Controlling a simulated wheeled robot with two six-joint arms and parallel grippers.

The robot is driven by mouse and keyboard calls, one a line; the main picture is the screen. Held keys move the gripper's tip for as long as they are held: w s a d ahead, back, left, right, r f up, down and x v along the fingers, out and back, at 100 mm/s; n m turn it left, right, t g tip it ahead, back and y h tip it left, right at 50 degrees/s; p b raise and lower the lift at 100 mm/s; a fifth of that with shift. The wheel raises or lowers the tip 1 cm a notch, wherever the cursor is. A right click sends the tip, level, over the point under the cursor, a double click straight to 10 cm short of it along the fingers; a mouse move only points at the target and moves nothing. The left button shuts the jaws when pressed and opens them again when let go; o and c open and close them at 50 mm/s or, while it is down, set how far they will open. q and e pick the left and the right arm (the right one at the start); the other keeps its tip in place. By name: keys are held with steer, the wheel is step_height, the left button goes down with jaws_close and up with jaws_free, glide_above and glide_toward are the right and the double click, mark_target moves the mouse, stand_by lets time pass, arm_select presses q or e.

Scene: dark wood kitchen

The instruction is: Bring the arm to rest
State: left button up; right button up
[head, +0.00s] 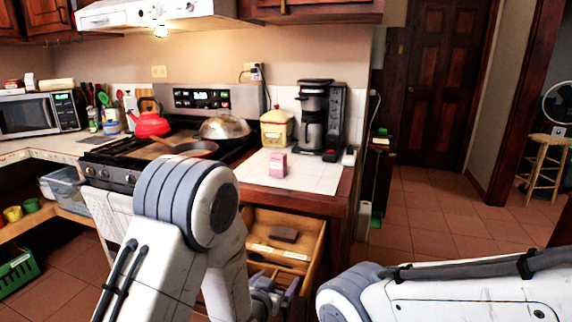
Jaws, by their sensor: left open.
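My left arm (185,205) rises in the lower middle of the head view and bends down again towards an open drawer. My left gripper (277,292) is small and partly cut off at the bottom edge, in front of or over the lower part of the drawer; I cannot tell which. Its jaws are open and I see nothing between them. My right arm (460,285) lies across the lower right, and its gripper is outside the picture.
The open wooden drawer (315,246) holds a dark block (284,234). Above it, a white tiled counter (318,180) carries a pink box (278,165), a yellow canister (277,128) and a coffee maker (315,115). A stove (120,172) stands left.

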mark_target(287, 279)
arm_select(q)
steer(key=x, duration=0.9)
steer(key=shift+s+a+f, duration=0.1)
steer(key=shift+s+f, duration=0.1)
steer(key=shift+f, duration=0.15)
steer(key=shift+f+b, duration=0.3)
steer(key=shift+b, duration=0.15)
